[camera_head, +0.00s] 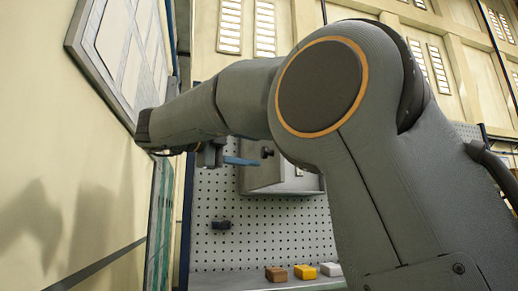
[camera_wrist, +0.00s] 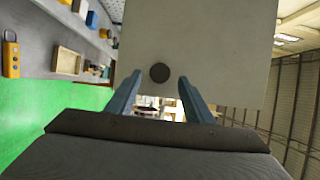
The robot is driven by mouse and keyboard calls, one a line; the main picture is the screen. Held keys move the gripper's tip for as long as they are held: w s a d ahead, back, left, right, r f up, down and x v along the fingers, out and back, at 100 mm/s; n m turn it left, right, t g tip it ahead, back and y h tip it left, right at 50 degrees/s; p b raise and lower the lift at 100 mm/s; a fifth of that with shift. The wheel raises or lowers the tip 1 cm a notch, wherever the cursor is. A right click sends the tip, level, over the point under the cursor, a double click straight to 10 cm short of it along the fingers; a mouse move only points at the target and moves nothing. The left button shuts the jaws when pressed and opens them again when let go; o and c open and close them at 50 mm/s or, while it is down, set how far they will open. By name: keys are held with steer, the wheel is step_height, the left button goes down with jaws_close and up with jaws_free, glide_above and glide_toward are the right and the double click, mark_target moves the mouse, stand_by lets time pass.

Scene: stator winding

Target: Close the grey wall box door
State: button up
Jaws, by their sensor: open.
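The grey wall box (camera_head: 300,184) hangs on the perforated panel, partly hidden behind my arm. A dark round knob (camera_head: 267,152) stands out at its upper left. In the wrist view the pale grey door (camera_wrist: 215,45) fills the upper middle, with its dark knob (camera_wrist: 159,72) low on it. My gripper (camera_wrist: 160,77) is open, its two blue fingers pointing at the door. The knob appears between the fingertips, with space on both sides; I cannot tell the distance. In the head view one blue finger (camera_head: 240,160) shows left of the knob. How far the door stands open is unclear.
The perforated panel (camera_head: 215,240) carries a small dark fixture (camera_head: 221,225). Brown (camera_head: 276,273), yellow (camera_head: 305,272) and white (camera_head: 330,269) blocks sit on the shelf below. A framed board (camera_head: 125,50) is on the left wall, close to my arm. The wrist view shows a wooden tray (camera_wrist: 69,61).

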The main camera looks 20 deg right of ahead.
mark_target(262, 152)
steer(key=shift+p+x, duration=0.45)
steer(key=shift+x, duration=1.25)
jaws_close()
